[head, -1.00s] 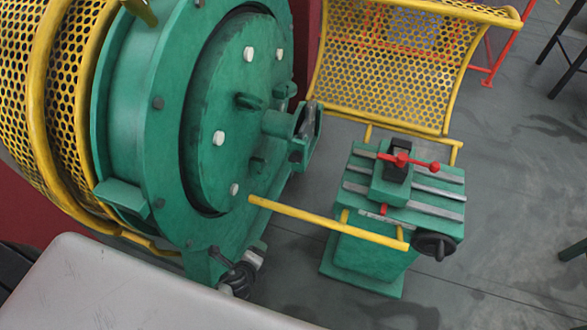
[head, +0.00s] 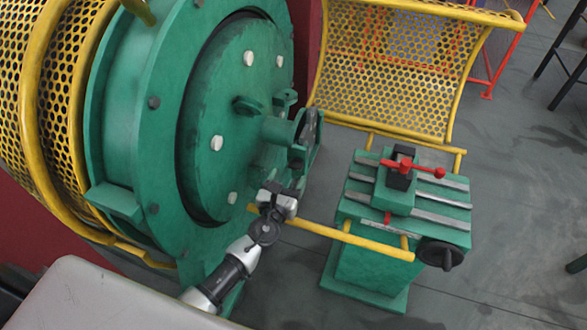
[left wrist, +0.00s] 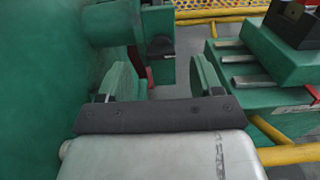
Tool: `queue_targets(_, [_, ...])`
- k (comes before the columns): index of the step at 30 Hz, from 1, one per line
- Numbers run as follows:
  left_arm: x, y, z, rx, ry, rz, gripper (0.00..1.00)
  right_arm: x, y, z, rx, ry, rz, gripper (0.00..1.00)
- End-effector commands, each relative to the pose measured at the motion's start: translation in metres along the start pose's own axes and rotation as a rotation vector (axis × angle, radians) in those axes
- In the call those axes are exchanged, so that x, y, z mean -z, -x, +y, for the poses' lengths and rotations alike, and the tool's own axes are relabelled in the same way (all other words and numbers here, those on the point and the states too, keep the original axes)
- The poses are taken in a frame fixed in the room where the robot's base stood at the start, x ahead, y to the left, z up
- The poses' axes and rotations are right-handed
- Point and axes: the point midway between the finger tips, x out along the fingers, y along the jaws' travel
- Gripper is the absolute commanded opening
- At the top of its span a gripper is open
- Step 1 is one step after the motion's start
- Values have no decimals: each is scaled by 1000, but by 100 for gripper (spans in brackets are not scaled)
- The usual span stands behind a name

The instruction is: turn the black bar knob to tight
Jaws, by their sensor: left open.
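The black bar knob (left wrist: 160,47) sits on the green bracket at the end of the hub shaft in the left wrist view. In the head view the knob (head: 297,162) is small and dark, just above my gripper; its exact angle cannot be told. My left gripper (head: 284,188) is just below the bracket in front of the green disc. In the left wrist view its two fingers (left wrist: 163,80) stand apart, with nothing gripped between them. The knob appears ahead of and between the fingers, apart from them. My right gripper is not in view.
The large green ring (head: 125,130) stands left of the arm. A yellow rail (head: 335,234) passes right of the gripper. A green slide table (head: 370,238) with a red handle (head: 412,166) and black handwheel (head: 441,254) stands at right. A yellow mesh guard (head: 400,70) is behind.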

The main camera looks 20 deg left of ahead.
Motion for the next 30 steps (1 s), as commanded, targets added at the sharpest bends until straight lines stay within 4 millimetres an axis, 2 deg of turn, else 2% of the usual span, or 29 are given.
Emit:
queue_targets(3, [0, -21, -1, 1, 0, 0, 66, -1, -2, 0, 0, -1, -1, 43])
queue_targets(7, [1, -34, 0, 0, 0, 1, 66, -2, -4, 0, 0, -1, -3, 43])
queue_targets(19, [1, -40, 0, 0, 2, 2, 64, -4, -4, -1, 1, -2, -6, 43])
queue_targets(28, [1, -40, 0, 0, 2, 2, 18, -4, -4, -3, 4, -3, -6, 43])
queue_targets(30, [1, -40, 0, 0, 2, 2, 16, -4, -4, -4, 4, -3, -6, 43])
